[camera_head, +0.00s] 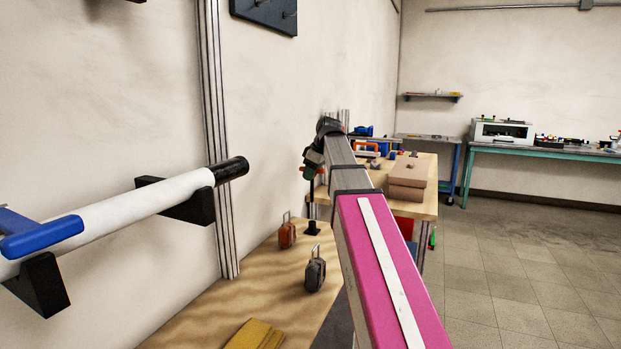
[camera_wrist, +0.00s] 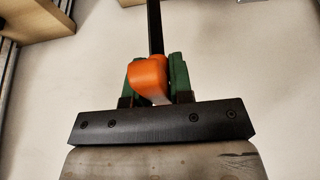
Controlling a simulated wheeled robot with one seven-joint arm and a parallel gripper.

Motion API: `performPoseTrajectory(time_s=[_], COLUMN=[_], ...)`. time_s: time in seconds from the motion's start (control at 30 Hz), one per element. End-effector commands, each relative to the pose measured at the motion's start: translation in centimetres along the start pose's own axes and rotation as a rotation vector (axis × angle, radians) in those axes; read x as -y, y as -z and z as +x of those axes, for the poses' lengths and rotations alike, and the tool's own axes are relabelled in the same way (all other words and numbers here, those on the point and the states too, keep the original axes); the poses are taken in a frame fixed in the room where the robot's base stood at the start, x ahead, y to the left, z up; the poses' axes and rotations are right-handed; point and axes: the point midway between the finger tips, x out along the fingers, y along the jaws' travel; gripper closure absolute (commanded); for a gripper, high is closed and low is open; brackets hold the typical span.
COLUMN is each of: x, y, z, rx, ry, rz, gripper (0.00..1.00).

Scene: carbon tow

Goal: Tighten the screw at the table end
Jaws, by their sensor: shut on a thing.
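My gripper (camera_wrist: 158,74) has green fingers on either side of an orange handle (camera_wrist: 148,82) and is shut on it. A black bar (camera_wrist: 155,25) runs away behind the handle in the wrist view. In the head view my gripper (camera_head: 309,171) is small, at the far end of my pink and grey arm, above the wooden table (camera_head: 225,305). A bit of orange-red shows at its fingers. A thin black post with a dark base (camera_head: 312,229) stands on the table below it. The screw's thread and tip cannot be made out.
An orange clamp-like item (camera_head: 287,232) and a dark one (camera_head: 315,270) stand on the table, with a yellow block (camera_head: 255,335) nearer. A white roll (camera_head: 145,205) on black wall brackets is at left. A second table carries a brown box (camera_head: 408,172). Floor at right is clear.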

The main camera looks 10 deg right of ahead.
Motion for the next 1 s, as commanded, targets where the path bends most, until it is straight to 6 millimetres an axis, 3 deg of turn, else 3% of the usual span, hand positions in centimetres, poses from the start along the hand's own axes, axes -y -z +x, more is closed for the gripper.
performPoseTrajectory(time_s=[0.17,0.27,0.6,1.0], x=[-2.3,-3.6,-7.1,-8.6], y=[3.2,5.3,11.4,15.8], z=[-4.2,-7.8,-22.1,-40.1], rx=[-0.056,-0.114,-0.438,-0.933], ry=[-0.045,-0.085,-0.236,-0.37], rz=[-0.12,-0.226,-0.622,-0.946], gripper=[1.0,1.0,1.0,1.0])
